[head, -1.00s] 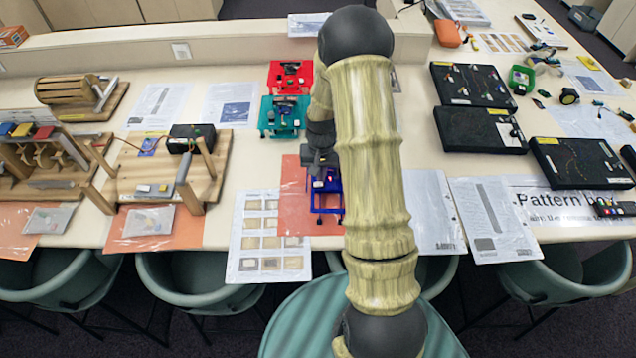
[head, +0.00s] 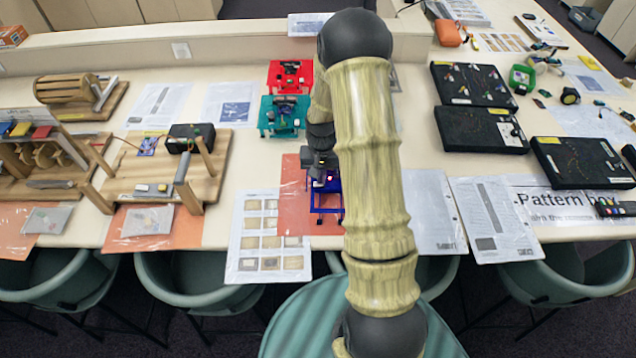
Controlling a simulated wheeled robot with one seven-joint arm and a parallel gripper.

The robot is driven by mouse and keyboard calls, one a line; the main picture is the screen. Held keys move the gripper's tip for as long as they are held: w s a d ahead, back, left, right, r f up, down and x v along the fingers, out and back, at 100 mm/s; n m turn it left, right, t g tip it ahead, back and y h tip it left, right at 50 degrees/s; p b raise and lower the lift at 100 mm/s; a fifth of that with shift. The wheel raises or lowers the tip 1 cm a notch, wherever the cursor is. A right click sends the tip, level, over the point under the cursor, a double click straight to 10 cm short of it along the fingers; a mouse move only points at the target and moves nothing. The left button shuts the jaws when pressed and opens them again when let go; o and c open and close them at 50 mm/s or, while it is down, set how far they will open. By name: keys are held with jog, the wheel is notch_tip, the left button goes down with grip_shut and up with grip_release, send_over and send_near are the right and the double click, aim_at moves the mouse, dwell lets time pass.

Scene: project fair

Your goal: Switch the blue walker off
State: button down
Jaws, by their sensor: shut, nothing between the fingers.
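The blue walker (head: 327,201) stands on an orange sheet near the front edge of the table in the head view. A small red light shows near its top. My gripper (head: 321,176) is at the top of the blue walker, pointing down, shut with nothing in it. My arm hides the walker's right part, and the gripper hides much of its top. I cannot see the switch clearly, nor whether the fingertips touch the walker.
A teal walker (head: 282,116) and a red walker (head: 290,75) stand in a row behind. A wooden model (head: 165,165) is to the left. Black boards (head: 480,129) lie to the right. Printed sheets (head: 268,238) lie beside the orange sheet (head: 295,205). Chairs (head: 205,285) line the front edge.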

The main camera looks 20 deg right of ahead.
jog(key=shift+f, duration=0.35)
dwell(0.3)
jog(key=shift+r+p, duration=2.25)
jog(key=shift+r, duration=1.25)
jog(key=s+a+r+n+t+b, duration=0.1)
jog(key=s+a+r+n+b, duration=0.1)
jog(key=s+a+r, duration=0.3)
jog(key=s+a+r+n+t+b, duration=0.1)
jog(key=s+a+r, duration=0.4)
jog(key=s, duration=0.6)
jog(key=n+b, duration=0.1)
jog(key=b, duration=0.1)
jog(key=shift+s+a+r+n+t+b, duration=0.15)
jog(key=shift+r+n+t+b, duration=0.15)
